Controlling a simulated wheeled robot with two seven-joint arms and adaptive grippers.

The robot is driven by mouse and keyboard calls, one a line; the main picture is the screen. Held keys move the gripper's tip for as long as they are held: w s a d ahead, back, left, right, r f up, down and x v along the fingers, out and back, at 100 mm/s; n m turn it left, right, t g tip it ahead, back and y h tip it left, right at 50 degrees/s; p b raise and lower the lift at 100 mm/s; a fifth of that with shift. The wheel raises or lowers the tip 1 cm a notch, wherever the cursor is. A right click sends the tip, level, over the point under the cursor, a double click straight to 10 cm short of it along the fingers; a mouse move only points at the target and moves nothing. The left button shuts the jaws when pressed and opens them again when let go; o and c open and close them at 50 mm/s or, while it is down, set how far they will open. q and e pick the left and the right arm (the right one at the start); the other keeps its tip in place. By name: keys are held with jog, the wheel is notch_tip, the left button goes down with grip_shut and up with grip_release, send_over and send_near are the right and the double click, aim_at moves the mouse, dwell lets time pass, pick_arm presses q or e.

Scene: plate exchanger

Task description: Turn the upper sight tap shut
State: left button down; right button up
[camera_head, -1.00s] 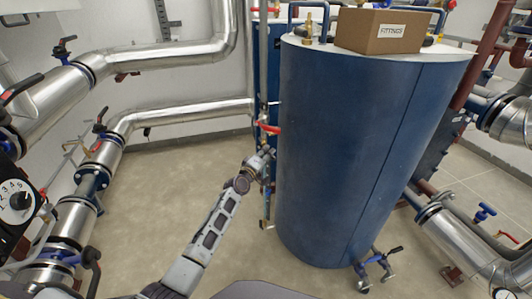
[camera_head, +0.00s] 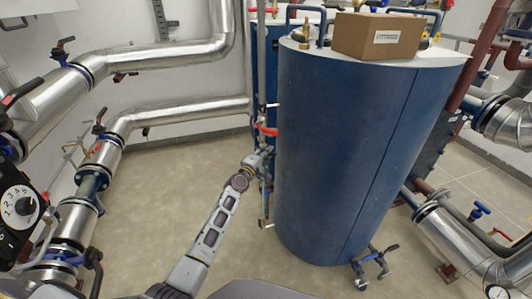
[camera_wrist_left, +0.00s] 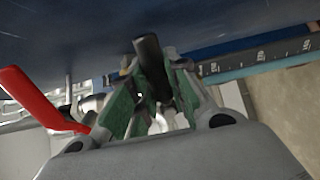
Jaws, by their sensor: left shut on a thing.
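The sight gauge pipe (camera_head: 262,80) runs upright along the left side of the blue tank (camera_head: 330,150). A red lever (camera_head: 267,131) sits on it, pointing right toward the tank. My left gripper (camera_head: 265,153) is just below this lever, close to the tank. In the left wrist view, its green-padded fingers (camera_wrist_left: 155,95) are closed around a black handle-like piece (camera_wrist_left: 150,57), whose tip sticks out between them. The red lever (camera_wrist_left: 40,103) is beside the fingers on the left there, outside the grip. The tap body behind the fingers is mostly hidden. My right gripper is not in view.
A cardboard box (camera_head: 375,37) stands on the tank top. Silver pipes (camera_head: 180,115) with valves line the left wall, and a dial (camera_head: 20,205) is at the left edge. A graduated strip (camera_wrist_left: 262,53) passes right of the fingers. The floor left of the gauge is clear.

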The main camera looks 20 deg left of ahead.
pick_arm(q)
jog(key=c, duration=1.3)
grip_release()
jog(key=shift+c, duration=0.2)
jog(key=shift+s, duration=0.15)
jog(key=s+a, duration=0.2)
jog(key=s, duration=0.9)
jog(key=shift+s+a, duration=0.15)
jog(key=shift+s, duration=0.1)
